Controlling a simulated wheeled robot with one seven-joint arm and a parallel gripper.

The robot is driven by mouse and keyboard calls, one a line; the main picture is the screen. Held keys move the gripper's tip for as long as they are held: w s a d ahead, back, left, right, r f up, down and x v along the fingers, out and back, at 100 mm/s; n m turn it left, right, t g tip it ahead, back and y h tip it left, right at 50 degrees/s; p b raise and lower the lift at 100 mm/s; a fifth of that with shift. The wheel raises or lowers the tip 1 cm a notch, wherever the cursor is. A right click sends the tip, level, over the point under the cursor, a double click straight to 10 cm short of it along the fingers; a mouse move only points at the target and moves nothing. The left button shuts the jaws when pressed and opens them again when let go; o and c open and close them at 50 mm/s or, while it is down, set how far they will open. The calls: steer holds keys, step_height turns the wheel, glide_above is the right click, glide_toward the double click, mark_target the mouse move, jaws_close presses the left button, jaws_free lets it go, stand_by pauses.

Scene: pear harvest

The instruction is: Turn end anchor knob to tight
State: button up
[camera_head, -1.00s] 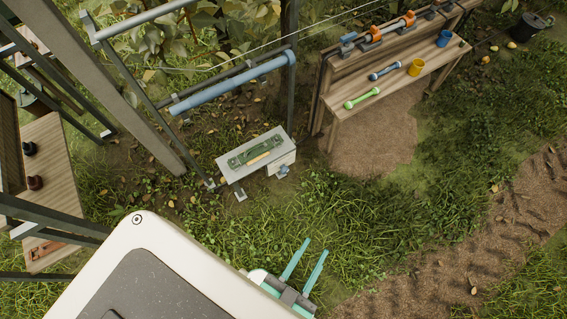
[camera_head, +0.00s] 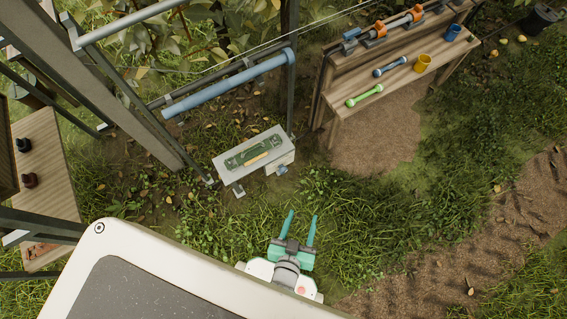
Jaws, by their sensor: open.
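A small blue-grey knob (camera_head: 282,170) sits at the right front of a low grey stand (camera_head: 229,172), on a pale block (camera_head: 284,158). It looks like the end anchor knob, but it is too small to read whether it is loose or tight. My gripper (camera_head: 301,215) is in the lower middle, with two teal fingers apart and nothing between them. It is nearer to me than the stand, apart from the knob, with its fingers pointing up the picture towards the stand.
A green tray (camera_head: 254,151) lies on the stand. A blue padded bar (camera_head: 230,86) and grey posts stand behind it. A wooden bench (camera_head: 395,91) at upper right holds a green tool (camera_head: 364,95), a blue tool (camera_head: 389,67) and cups. Grass right of my gripper is clear.

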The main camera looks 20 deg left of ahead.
steer(key=w+a+f+n+g+y, duration=0.1)
steer(key=w+a+f+n+g, duration=0.1)
steer(key=w+f, duration=0.4)
steer(key=w+a+f+n+g, duration=0.15)
steer(key=w+f, duration=0.25)
steer(key=f, duration=0.5)
steer(key=n+g+y, duration=0.2)
steer(key=n+g, duration=0.3)
steer(key=g, duration=0.1)
glide_toward(285, 170)
steer(key=x, duration=0.9)
steer(key=shift+a+f, duration=0.25)
steer(key=shift+f, duration=0.05)
steer(key=c, duration=1)
